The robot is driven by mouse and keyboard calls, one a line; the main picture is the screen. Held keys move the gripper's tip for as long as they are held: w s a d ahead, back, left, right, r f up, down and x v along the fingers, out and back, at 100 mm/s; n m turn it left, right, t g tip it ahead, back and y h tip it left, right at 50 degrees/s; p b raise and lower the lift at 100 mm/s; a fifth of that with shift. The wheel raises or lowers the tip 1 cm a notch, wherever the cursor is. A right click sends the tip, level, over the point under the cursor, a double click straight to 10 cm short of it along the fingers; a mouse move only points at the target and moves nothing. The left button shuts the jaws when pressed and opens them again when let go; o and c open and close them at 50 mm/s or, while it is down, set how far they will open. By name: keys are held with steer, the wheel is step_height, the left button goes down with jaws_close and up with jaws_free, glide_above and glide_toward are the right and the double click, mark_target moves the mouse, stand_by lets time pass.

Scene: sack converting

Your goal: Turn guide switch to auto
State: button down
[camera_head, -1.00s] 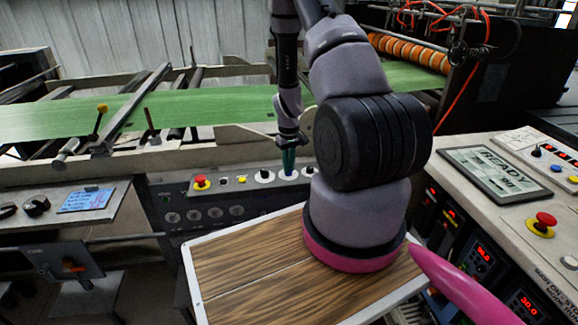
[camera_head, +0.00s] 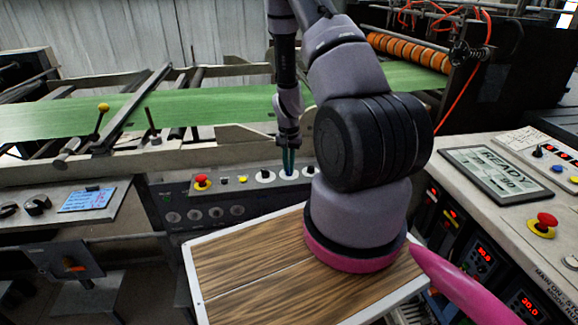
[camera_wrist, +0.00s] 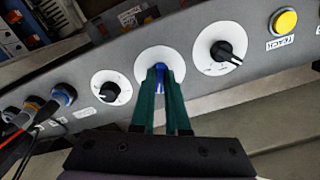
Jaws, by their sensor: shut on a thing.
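My gripper (camera_head: 288,160) reaches down to the grey control panel (camera_head: 219,204) in the head view. In the wrist view its green fingers (camera_wrist: 161,92) are shut on a blue knob (camera_wrist: 161,73) at the centre of a white round dial (camera_wrist: 150,58). The fingers cover most of the knob and part of the dial, so its pointer position and any label there cannot be read. A black knob on a white dial sits on each side of it, one at the left (camera_wrist: 110,92) and one at the right (camera_wrist: 222,52).
A yellow button (camera_wrist: 284,21) marked TEACH lies beyond the right dial in the wrist view. A red stop button (camera_head: 201,182) is on the panel's left. Cable plugs (camera_wrist: 50,102) stand at the wrist view's left. Green web (camera_head: 190,110) runs behind the panel.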

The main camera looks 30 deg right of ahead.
steer(key=shift+m, duration=0.5)
steer(key=c, duration=0.9)
jaws_free()
step_height(320, 180, up, 11)
steer(key=shift+f, duration=0.1)
